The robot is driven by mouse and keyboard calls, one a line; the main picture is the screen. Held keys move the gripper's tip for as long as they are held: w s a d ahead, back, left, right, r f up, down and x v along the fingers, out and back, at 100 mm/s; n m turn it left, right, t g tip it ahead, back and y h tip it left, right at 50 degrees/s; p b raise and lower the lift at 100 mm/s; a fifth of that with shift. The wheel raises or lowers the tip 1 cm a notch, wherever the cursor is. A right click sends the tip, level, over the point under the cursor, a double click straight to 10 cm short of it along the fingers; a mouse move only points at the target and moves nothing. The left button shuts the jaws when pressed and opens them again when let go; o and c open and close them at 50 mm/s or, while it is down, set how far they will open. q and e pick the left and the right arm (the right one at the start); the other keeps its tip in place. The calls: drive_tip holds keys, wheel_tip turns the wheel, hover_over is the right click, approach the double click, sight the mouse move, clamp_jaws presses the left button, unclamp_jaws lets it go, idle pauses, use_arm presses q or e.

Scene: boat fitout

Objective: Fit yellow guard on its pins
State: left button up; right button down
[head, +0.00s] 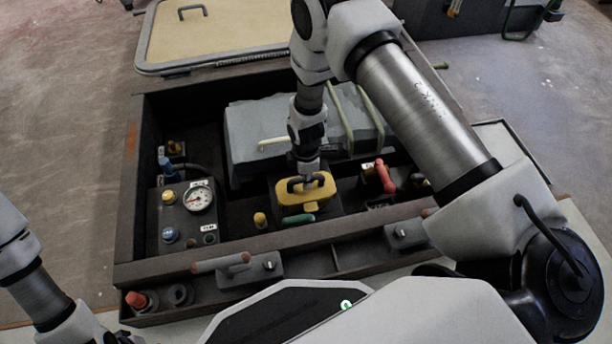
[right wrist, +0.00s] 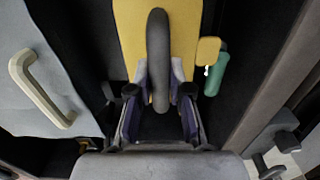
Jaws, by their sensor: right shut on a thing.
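The yellow guard (head: 304,194) is in the middle of the dark open compartment in the head view, with a dark handle on its top. It also shows in the right wrist view (right wrist: 186,28), with its dark handle (right wrist: 158,50) running between my fingers. My right gripper (head: 306,180) is shut on that handle from above; its fingers also show in the right wrist view (right wrist: 160,98). The guard sits over a dark block. The pins are hidden, and I cannot tell whether the guard rests on them. My left arm shows at the lower left, its fingers not visible.
A grey box with pale handles (head: 250,135) stands behind the guard. A green handle (head: 298,219) lies just in front and a red handle (head: 385,177) to the right. A gauge panel (head: 180,232) is at the left. The compartment's front rim (head: 330,238) borders it.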

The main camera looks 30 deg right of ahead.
drive_tip(key=shift+f+b, duration=0.8)
drive_tip(key=shift+f, duration=0.85)
drive_tip(key=c, duration=1)
unclamp_jaws()
wheel_tip(320, 180, up, 12)
drive_tip(key=shift+f, duration=0.1)
